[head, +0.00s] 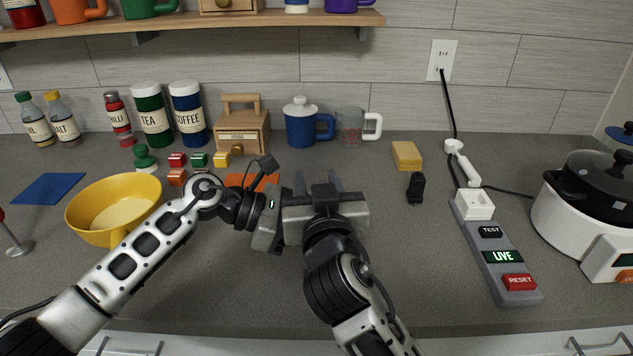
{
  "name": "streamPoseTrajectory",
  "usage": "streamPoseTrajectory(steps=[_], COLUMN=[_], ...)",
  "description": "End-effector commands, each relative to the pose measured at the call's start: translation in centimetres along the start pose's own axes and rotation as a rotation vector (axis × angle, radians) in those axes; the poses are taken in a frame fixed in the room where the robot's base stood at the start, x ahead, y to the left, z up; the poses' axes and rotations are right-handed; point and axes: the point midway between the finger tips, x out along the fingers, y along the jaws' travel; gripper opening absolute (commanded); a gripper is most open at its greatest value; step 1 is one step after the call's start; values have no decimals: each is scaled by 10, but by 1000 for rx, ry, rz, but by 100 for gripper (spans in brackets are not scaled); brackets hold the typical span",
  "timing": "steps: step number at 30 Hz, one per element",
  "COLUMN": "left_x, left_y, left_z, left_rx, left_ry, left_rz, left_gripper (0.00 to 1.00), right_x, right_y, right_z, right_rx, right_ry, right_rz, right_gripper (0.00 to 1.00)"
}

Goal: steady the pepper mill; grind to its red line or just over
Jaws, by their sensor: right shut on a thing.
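I cannot make out the pepper mill or its red line in the head view; my two grippers cover the middle of the counter. My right gripper (317,182) points away from me over the counter, and its fingers show just past its body. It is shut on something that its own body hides. My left gripper (268,220) comes in from the left and points right, up against the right gripper in the picture. Its fingertips are hidden behind the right gripper, so I cannot tell whether it is open or touching anything.
A yellow bowl (85,213) stands left of my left arm. Small coloured blocks (198,159) and a wooden drawer box (242,135) are behind. A blue mug (300,127) stands at the back. A power strip (505,262) and a white cooker (570,225) are right. The front counter is clear.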

Motion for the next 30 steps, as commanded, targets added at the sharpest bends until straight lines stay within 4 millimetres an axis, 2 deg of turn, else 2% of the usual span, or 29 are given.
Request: streamPoseTrajectory(steps=[9,10,12,22,26,30], left_x=[2,2,2,1,0,0], left_y=[-3,-3,-2,-1,0,0], left_z=[-1,-1,-1,-1,-1,-1], left_rx=[3,3,3,1,1,1], left_ry=[3,3,3,2,2,2], left_rz=[-9,-9,-8,-3,-1,-1], left_gripper=[20,20,20,20,20,20], right_x=[0,0,0,0,0,0], right_y=[0,0,0,0,0,0], right_z=[-2,-2,-2,-5,-22,-51], right_rx=[0,0,0,0,4,6], right_ry=[4,4,4,3,6,8], right_rz=[0,0,0,1,1,0], right_gripper=[14,45,59,59,59,59])
